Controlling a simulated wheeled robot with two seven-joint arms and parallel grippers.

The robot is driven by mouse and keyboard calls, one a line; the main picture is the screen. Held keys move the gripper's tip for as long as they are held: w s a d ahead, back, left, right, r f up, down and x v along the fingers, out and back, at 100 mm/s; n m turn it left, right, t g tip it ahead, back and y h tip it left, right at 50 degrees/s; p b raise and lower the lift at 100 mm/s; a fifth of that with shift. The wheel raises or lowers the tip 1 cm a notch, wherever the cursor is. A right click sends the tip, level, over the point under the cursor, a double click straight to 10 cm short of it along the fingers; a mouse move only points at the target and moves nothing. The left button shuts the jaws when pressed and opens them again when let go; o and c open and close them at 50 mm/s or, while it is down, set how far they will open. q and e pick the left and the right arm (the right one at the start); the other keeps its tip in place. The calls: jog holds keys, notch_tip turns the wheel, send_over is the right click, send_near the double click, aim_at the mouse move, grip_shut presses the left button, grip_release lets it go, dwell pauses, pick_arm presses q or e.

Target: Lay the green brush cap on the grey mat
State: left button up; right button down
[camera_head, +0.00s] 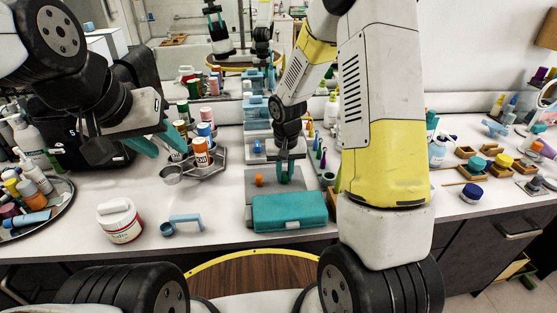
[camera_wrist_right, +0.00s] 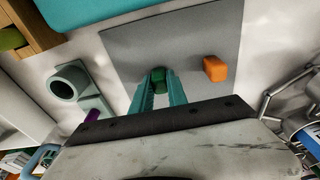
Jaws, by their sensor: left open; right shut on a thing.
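The green brush cap (camera_wrist_right: 159,80) is between the fingertips of my right gripper (camera_wrist_right: 158,84) in the right wrist view. That gripper is shut on it, low over the grey mat (camera_wrist_right: 190,35). I cannot tell whether the cap touches the mat. In the head view, the right gripper (camera_head: 285,178) is just behind the teal case, and the mat (camera_head: 251,189) shows beside it. An orange block (camera_head: 259,180) is on the mat, left of the gripper; it also shows in the right wrist view (camera_wrist_right: 215,68). My left gripper (camera_head: 165,146) is open near the cans at left.
The teal case (camera_head: 290,212) lies at the mat's front edge. A white tub (camera_head: 120,220) and a blue scoop (camera_head: 182,224) are on the counter to the left. A grey-green holder (camera_wrist_right: 68,83) stands beside the mat. Cans (camera_head: 201,152) crowd a rack near my left gripper.

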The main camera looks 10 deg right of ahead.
jog(key=shift+f, duration=0.15)
jog(key=c, duration=1.3)
grip_release()
notch_tip(320, 180, up, 12)
jog(key=s, duration=0.1)
jog(key=s+d+r+t+y, duration=0.1)
jog(key=s+r+t, duration=0.1)
jog(key=s+r, duration=0.5)
jog(key=s+d+r+t+y, duration=0.1)
jog(key=s+d+r+t, duration=0.1)
jog(key=s+r, duration=0.6)
jog(key=s, duration=0.5)
jog(key=shift+s+d+r+n+t, duration=0.2)
jog(key=shift+r+n+t, duration=0.1)
jog(key=shift+t, duration=0.1)
